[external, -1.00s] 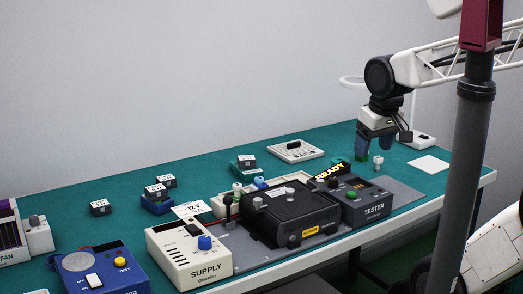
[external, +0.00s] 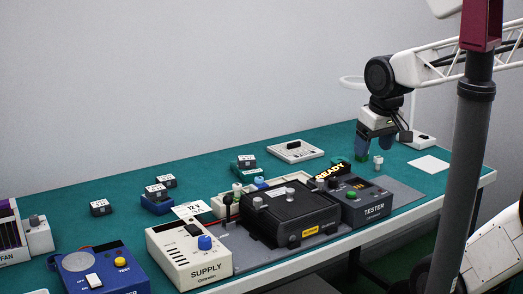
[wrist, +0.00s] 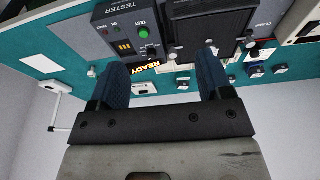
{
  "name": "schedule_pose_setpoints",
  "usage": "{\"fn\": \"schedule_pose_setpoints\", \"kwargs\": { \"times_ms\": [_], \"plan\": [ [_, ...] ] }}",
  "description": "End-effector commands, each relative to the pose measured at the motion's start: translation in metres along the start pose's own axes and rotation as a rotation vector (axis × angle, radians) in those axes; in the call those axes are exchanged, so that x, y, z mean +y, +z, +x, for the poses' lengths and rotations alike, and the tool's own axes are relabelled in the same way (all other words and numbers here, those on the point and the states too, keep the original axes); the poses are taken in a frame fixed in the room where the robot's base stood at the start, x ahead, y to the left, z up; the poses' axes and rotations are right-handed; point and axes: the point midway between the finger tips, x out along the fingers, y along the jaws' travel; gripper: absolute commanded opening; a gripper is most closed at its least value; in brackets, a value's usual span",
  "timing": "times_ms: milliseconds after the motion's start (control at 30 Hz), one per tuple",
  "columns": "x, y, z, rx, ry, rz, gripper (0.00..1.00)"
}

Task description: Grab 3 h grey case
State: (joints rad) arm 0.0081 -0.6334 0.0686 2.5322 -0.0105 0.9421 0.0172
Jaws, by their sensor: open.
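Several small dark grey cases with white labels are on the teal table in the external view. One (external: 101,207) lies alone at the left. Another (external: 167,181) lies behind the blue holder (external: 157,206), and one (external: 155,190) sits on that holder. A further case (external: 246,160) sits on a green holder (external: 243,171) near the back middle. The label text is too small to read, so I cannot tell which is 3 h. My gripper (external: 374,150) is open and empty above the table's right part, away from the cases. It also shows in the wrist view (wrist: 162,76).
A black chamber (external: 292,215) stands between the supply box (external: 188,255) and the tester (external: 366,203). A blue box (external: 100,272) is at the front left. A white tray (external: 296,151) lies at the back.

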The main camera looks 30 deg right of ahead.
Motion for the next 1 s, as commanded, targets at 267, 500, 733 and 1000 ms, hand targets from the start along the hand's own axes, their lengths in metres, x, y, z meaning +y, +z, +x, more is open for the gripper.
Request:
{"fn": "schedule_pose_setpoints", "kwargs": {
  "times_ms": [267, 500, 733, 1000],
  "plan": [
    [0.0, 0.0, 0.0, 0.0, 0.0, 0.0, 0.77],
    [-0.006, -0.01, -0.001, -0.008, -0.021, 0.022, 0.77],
    [-0.026, -0.043, 0.0, -0.043, -0.092, 0.098, 0.77],
    [-0.066, -0.101, 0.004, -0.11, -0.211, 0.24, 0.77]
  ]
}}
